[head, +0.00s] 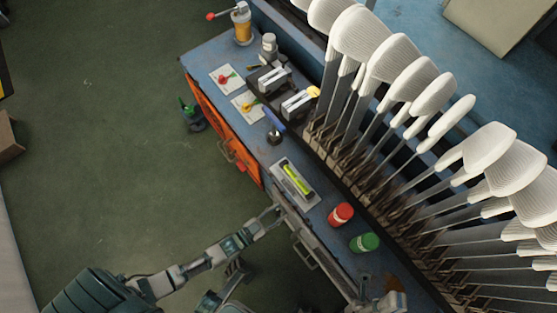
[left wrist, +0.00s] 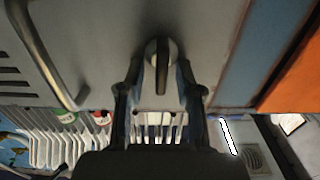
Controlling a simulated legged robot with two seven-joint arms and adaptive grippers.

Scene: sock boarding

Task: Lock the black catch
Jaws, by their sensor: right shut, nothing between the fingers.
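The black catch (left wrist: 162,66) is a dark lever on a round base, set on a grey panel (left wrist: 95,30). Its lever points up and down in the left wrist view. My left gripper (left wrist: 160,92) is open, with one finger on each side of the catch; I cannot tell whether either touches it. In the head view, my left gripper (head: 272,212) is at the bench front, hiding the catch there. My right gripper (head: 385,303) is shut and empty, partly visible at the bottom edge near the bench front.
On the blue bench lie a tray (head: 307,193) with a yellow-green item, a red-lidded jar (head: 341,214) and a green-lidded jar (head: 364,242). An orange panel (head: 225,135) is left of the grey front. White sock boards (head: 400,80) line the back.

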